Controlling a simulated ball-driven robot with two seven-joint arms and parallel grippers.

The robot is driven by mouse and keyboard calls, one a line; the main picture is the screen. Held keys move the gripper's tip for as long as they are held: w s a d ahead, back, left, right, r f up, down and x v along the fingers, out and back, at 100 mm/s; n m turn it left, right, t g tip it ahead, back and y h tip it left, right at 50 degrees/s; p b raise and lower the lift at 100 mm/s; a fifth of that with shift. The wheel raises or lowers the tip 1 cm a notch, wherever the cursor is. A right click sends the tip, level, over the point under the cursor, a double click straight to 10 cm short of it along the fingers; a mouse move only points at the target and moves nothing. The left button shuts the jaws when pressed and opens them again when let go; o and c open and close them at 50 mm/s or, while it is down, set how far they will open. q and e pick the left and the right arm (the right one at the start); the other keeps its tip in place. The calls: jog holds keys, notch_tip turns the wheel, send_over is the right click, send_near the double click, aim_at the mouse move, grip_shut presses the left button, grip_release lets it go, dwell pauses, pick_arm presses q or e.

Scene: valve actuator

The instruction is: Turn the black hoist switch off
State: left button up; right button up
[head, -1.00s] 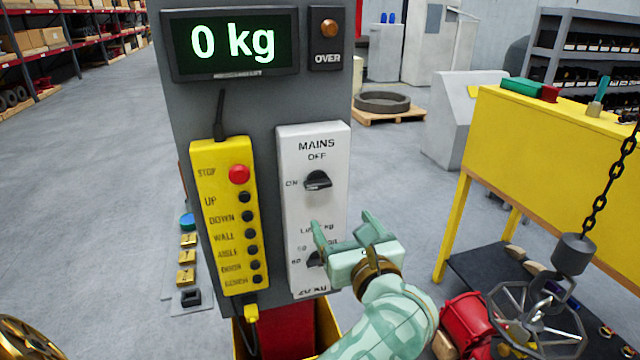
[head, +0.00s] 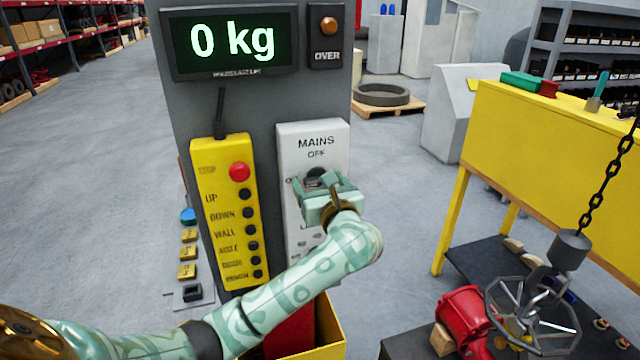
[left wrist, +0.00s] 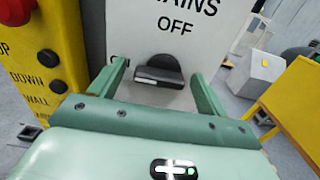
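The black mains switch (head: 315,174) is a knob on the white panel (head: 312,135) marked MAINS and OFF. It is partly hidden behind my left gripper in the head view. In the left wrist view, the knob (left wrist: 160,70) shows below the word OFF, with its grip bar lying roughly level. My left gripper (head: 324,186) is open in front of the panel. In the left wrist view its two fingers stand apart, one on each side of the knob, with visible gaps. Whether the fingertips touch the panel is unclear. My right gripper is not in view.
A yellow control box (head: 228,220) with a red stop button (head: 239,172) sits left of the panel. A display (head: 233,41) above reads 0 kg. At right are a yellow bench (head: 545,130), a hanging chain (head: 612,165) and a handwheel (head: 533,320).

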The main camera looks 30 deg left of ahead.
pick_arm(q)
jog(key=c, duration=0.9)
jog(key=m+p, duration=1.2)
jog(key=shift+w+d+r+m, duration=0.2)
jog(key=shift+r+m, duration=0.1)
jog(key=shift+m, duration=0.1)
jog(key=shift+d+f+m+p, duration=0.1)
jog(key=shift+f+m+p, duration=0.05)
jog(key=shift+m+p, duration=1.1)
jog(key=shift+f+m+p, duration=0.1)
jog(key=shift+m+p, duration=1.05)
jog(key=shift+m, duration=0.2)
jog(key=shift+f, duration=0.1)
